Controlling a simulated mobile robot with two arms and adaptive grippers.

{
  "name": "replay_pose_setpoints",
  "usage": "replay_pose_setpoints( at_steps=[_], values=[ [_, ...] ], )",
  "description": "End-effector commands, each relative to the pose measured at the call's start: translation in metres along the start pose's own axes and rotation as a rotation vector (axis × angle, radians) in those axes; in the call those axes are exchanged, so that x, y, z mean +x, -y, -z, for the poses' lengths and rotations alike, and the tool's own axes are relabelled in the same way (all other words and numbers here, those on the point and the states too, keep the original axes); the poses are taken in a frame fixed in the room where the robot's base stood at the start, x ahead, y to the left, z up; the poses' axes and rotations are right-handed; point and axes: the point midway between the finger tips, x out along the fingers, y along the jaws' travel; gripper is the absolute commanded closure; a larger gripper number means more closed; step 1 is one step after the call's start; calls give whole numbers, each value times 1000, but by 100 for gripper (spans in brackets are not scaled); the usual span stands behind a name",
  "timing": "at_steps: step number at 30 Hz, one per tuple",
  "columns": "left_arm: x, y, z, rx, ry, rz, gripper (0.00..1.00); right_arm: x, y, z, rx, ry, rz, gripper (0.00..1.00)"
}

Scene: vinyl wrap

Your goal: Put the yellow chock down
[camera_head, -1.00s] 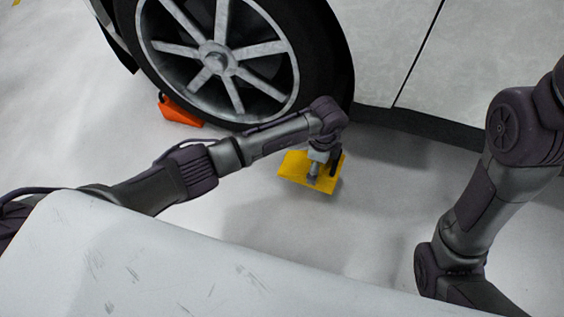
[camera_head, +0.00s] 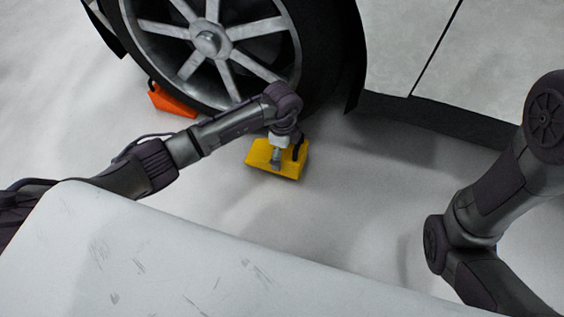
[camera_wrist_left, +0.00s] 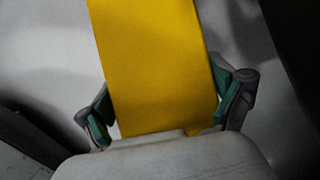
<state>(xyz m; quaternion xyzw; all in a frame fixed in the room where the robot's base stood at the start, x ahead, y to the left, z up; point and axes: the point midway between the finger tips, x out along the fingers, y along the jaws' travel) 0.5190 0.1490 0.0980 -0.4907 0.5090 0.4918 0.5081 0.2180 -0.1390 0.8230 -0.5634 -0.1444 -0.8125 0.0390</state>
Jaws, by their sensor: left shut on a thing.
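The yellow chock (camera_head: 262,160) is below the end of my left arm in the head view, to the right of the wheel's lower edge. My left gripper (camera_head: 277,161) points down and is shut on it. In the left wrist view the yellow chock (camera_wrist_left: 155,65) fills the middle, with a green-padded finger of the left gripper (camera_wrist_left: 162,115) on each side. I cannot tell whether the chock touches the floor. My right arm shows at the right of the head view, but its gripper is out of view.
A car wheel (camera_head: 207,42) stands at the top, with an orange chock (camera_head: 171,101) at its left side. The car's body (camera_head: 400,50) is at the upper right. A pale scuffed surface (camera_head: 150,260) covers the lower left. The floor (camera_head: 350,210) right of the yellow chock is clear.

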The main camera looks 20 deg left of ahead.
Motion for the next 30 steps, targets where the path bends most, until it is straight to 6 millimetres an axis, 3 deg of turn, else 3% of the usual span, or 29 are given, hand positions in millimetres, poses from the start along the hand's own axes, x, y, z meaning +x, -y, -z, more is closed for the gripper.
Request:
replay_pose_setpoints(
  at_steps=[12,24,25,30],
  values=[
    [41,1,0,0,-2,2,73,-38,8,14,0,0,1,60],
    [42,1,0,0,-2,2,73,-37,8,13,0,1,1,60],
    [42,0,0,0,-1,0,4,-37,8,13,0,1,1,60],
    [42,0,0,1,-1,0,0,-37,8,13,0,1,1,60]
  ],
)
